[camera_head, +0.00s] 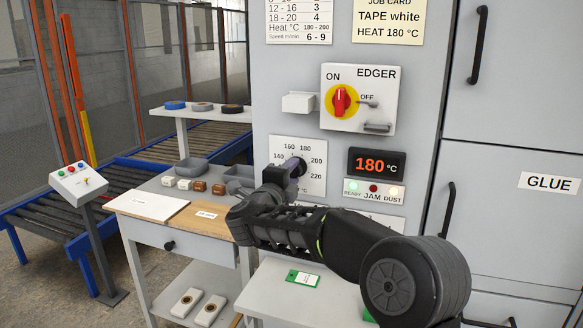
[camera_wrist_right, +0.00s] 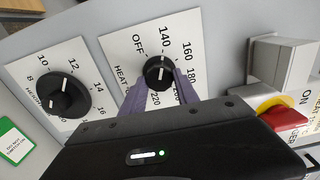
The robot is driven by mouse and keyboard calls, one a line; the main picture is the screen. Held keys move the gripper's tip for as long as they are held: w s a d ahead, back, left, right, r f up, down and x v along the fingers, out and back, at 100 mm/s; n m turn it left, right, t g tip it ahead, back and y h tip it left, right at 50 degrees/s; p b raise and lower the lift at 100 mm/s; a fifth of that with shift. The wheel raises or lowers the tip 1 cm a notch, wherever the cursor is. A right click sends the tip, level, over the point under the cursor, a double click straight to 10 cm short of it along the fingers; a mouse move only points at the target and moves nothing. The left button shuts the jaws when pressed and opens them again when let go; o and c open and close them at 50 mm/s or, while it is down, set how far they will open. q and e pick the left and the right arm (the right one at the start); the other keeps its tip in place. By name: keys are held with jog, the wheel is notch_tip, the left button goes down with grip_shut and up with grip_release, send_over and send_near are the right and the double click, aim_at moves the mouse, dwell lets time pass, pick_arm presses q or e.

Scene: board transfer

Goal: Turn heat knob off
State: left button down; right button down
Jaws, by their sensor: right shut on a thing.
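The black heat knob (camera_wrist_right: 157,68) sits on a white dial plate (camera_wrist_right: 115,50) marked OFF and 140 to 220. In the head view the heat knob (camera_head: 299,162) is partly hidden by my right gripper (camera_head: 288,172). In the right wrist view the purple fingers of my right gripper (camera_wrist_right: 160,84) are shut on the knob, one on each side. A white line shows on the knob's face; I cannot tell which number it points to. The display (camera_head: 376,163) reads 180 °C in orange. My left gripper is not in view.
A red EDGER switch (camera_head: 341,101) on a yellow disc is above the dial. A second black knob (camera_wrist_right: 69,95) is beside it in the right wrist view. A bench (camera_head: 150,204) with small blocks and trays stands left. Lights labelled READY, JAM and DUST (camera_head: 373,190) are below the display.

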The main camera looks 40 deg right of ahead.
jog(key=shift+n+p, duration=3.35)
jog(key=shift+n, duration=1.35)
jog(key=c, duration=0.9)
grip_release()
jog(key=shift+a, duration=0.1)
